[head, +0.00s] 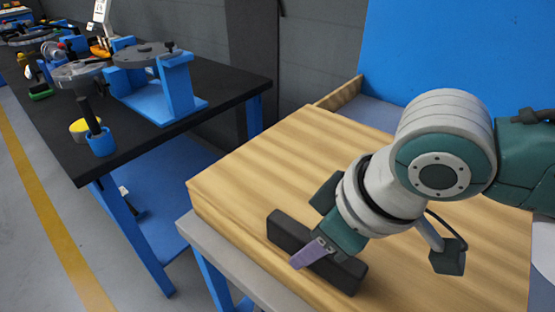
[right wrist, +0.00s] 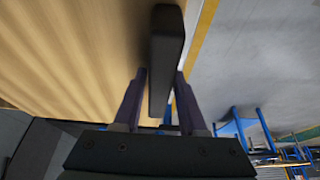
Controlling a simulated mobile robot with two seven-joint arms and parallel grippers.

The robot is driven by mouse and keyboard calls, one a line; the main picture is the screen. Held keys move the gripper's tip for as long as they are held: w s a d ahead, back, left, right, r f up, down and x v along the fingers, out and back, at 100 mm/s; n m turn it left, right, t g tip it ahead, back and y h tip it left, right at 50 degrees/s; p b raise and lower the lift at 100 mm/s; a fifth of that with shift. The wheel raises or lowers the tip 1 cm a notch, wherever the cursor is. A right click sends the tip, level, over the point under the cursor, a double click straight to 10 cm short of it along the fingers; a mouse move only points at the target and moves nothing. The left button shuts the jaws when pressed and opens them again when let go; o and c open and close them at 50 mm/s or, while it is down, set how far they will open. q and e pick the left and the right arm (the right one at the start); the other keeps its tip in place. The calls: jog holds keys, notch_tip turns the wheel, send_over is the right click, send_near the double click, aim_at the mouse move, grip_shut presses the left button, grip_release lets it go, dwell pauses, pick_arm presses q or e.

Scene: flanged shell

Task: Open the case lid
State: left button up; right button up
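The case appears as a pale wooden box with a flat, level top (head: 260,165) that I take for its lid. A dark bar, like a handle (head: 290,232), lies along its near edge. My right gripper (head: 310,255) is at this bar, with one purple finger showing over it in the head view. In the right wrist view, the bar (right wrist: 166,45) runs between the two purple fingers of the right gripper (right wrist: 160,75). Narrow gaps seem to show on both sides, so the fingers look open around it. Contact at the tips is unclear. My left gripper is out of view.
The case rests on a grey-topped table (head: 235,262) with blue legs. A black workbench (head: 225,85) with blue fixtures and round metal parts stands at the left. A blue panel (head: 450,50) rises behind the case. Open floor with a yellow line (head: 50,215) lies at the left.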

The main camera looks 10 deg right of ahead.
grip_shut()
dwell(1.0)
